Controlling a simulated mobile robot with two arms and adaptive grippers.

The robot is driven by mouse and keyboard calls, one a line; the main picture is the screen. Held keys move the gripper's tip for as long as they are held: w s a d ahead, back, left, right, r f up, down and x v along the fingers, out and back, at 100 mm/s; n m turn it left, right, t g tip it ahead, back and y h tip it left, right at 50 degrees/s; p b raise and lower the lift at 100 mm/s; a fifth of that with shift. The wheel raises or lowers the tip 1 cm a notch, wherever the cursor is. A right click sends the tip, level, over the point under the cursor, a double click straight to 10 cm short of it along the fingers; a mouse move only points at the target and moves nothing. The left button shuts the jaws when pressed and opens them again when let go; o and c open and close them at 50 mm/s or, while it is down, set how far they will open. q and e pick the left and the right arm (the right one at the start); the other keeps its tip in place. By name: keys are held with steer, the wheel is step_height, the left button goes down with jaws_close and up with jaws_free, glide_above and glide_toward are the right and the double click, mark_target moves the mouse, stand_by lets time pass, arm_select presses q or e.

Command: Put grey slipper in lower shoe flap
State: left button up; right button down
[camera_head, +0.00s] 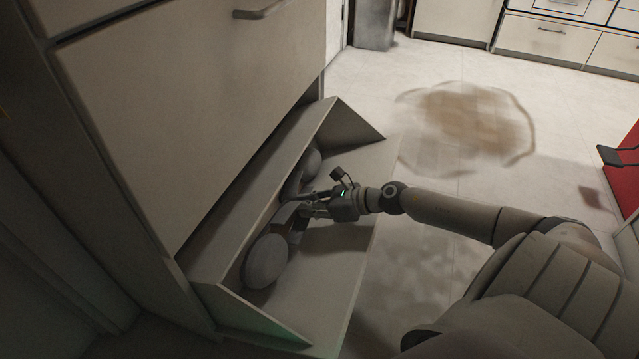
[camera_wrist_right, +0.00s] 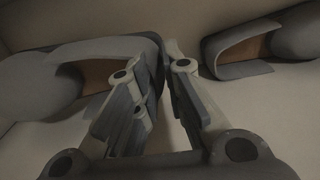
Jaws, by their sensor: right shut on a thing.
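The lower shoe flap (camera_head: 335,270) of the cabinet is tilted open. Two grey slippers are inside it. The nearer grey slipper (camera_head: 267,262) lies toward the front end of the flap, and the other grey slipper (camera_head: 311,162) lies toward the far end. My right gripper (camera_head: 300,204) reaches into the flap from the right. It is shut on the strap edge of the nearer slipper, which shows at left in the right wrist view (camera_wrist_right: 95,50). The other slipper (camera_wrist_right: 240,55) is right of the fingers there, apart from them. My left gripper is not in view.
The closed upper flap (camera_head: 200,100) of the cabinet stands above the open one. The flap's triangular side panels (camera_head: 350,118) bound its ends. Open floor (camera_head: 420,265) lies to the right, with a round brownish, see-through-looking patch (camera_head: 465,125) farther back.

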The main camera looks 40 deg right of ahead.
mark_target(294, 210)
steer(key=shift+f+b+x, duration=0.15)
steer(key=shift+b+x, duration=0.2)
steer(key=shift+x, duration=1.45)
steer(key=shift+f+b+x, duration=0.15)
steer(key=shift+b+x, duration=0.2)
steer(key=shift+x, duration=1.45)
steer(key=shift+s+d, duration=0.1)
steer(key=c, duration=1.4)
jaws_free()
steer(key=shift+c, duration=0.2)
steer(key=v, duration=1)
steer(key=shift+s+d, duration=0.1)
steer(key=shift+s, duration=0.1)
steer(key=shift+v, duration=0.75)
